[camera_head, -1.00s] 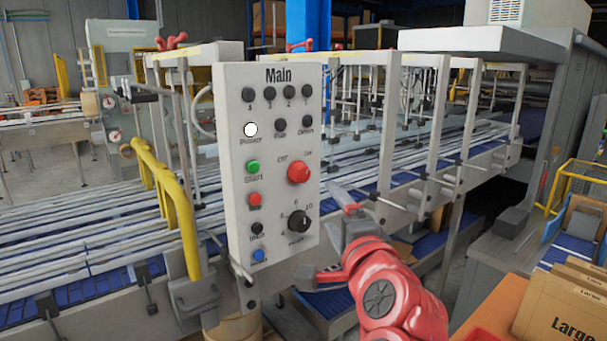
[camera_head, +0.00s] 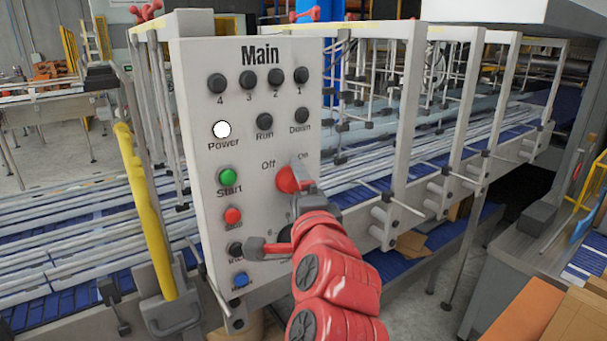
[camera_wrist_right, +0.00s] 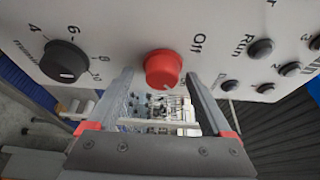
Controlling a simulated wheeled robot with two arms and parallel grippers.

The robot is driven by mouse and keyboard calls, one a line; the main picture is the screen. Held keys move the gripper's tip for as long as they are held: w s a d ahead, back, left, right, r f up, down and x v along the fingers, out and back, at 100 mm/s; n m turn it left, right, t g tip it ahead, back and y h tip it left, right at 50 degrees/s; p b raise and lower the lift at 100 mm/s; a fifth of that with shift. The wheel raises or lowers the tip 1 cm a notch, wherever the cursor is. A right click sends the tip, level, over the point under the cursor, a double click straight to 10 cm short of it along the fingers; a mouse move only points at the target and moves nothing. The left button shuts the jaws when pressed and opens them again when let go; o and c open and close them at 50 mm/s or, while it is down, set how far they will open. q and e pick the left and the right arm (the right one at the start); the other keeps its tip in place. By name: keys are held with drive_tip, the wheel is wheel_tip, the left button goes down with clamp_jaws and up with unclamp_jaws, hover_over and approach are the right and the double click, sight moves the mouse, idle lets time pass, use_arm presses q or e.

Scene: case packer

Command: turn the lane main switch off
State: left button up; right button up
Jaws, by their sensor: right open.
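The red rotary main switch (camera_head: 289,180) is on the grey "Main" panel (camera_head: 200,70), below the Off and On labels; my right gripper partly covers it. In the right wrist view the red knob (camera_wrist_right: 163,68) lies between and just beyond the fingertips of my open right gripper (camera_wrist_right: 158,78). A small pale mark shows at its lower edge, away from the Off label. I cannot tell whether either finger touches it. In the head view my right gripper (camera_head: 276,206) is at the panel front. My left gripper is not in view.
The white Power lamp (camera_head: 221,129), green Start button (camera_head: 227,176) and red button (camera_head: 232,215) sit left of the switch. A black numbered dial (camera_wrist_right: 64,62) is beside it. A yellow guard rail (camera_head: 148,215) and conveyor lie left and behind; cardboard boxes (camera_head: 520,315) stand at lower right.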

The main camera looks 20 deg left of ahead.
drive_tip(key=shift+w+a, duration=0.15)
drive_tip(key=shift+s+r, duration=0.1)
drive_tip(key=shift+s, duration=0.15)
clamp_jaws()
drive_tip(key=shift+f+b, duration=0.25)
drive_tip(key=shift+b, duration=0.6)
drive_tip(key=shift+w+d+f+n+g+y+b, duration=0.1)
drive_tip(key=shift+n+g+y+b, duration=0.2)
drive_tip(key=shift+n+y+b, duration=2.35)
drive_tip(key=shift+w+d+r+n+g+y+b, duration=0.1)
drive_tip(key=shift+n+g+y+b, duration=0.15)
drive_tip(key=shift+n+b, duration=4.7)
drive_tip(key=shift+w+d+f+n+g+y+b, duration=0.1)
drive_tip(key=shift+n+g+y+b, duration=0.25)
drive_tip(key=shift+n+y+b, duration=2.25)
drive_tip(key=n+h+b, duration=0.2)
drive_tip(key=b, duration=0.1)
